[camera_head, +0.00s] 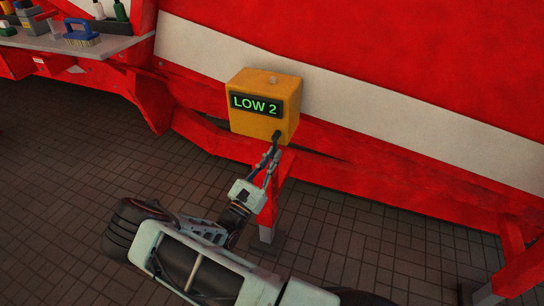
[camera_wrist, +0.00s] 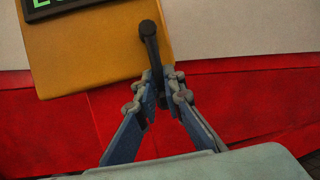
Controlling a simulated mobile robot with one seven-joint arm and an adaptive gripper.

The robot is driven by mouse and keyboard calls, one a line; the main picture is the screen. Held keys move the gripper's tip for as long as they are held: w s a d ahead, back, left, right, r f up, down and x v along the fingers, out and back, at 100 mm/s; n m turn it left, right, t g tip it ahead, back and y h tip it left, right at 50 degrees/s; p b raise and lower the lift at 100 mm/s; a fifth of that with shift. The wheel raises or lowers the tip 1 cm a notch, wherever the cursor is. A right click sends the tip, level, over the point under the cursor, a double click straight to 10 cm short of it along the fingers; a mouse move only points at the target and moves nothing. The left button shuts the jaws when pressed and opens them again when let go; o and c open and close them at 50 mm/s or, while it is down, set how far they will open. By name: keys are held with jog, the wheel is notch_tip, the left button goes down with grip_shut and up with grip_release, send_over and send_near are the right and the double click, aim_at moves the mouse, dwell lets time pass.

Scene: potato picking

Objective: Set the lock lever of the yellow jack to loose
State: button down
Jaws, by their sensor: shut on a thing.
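The yellow jack (camera_head: 258,115) is a box on the red machine, with a dark display reading "LOW 2" in green. It also fills the upper left of the wrist view (camera_wrist: 90,55). Its lock lever (camera_wrist: 149,38) is a dark handle on the lower right of the box face, hanging downward in the wrist view. My gripper (camera_wrist: 161,92) is shut on the lower part of the lever, with a finger on each side. In the head view my gripper (camera_head: 272,155) reaches the lever from below. The fingers partly hide the lever's lower end.
The red machine (camera_head: 410,60) with a white stripe stands behind the jack. A red leg (camera_head: 281,180) stands below the box, close to my gripper. A grey shelf (camera_head: 115,48) with a blue brush (camera_head: 80,35) and bottles is at upper left. Tiled floor (camera_head: 60,190) is clear.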

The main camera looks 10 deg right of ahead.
jog(key=shift+f, duration=0.2)
jog(key=c, duration=2)
grip_release()
jog(key=shift+r, duration=0.1)
jog(key=v, duration=1.2)
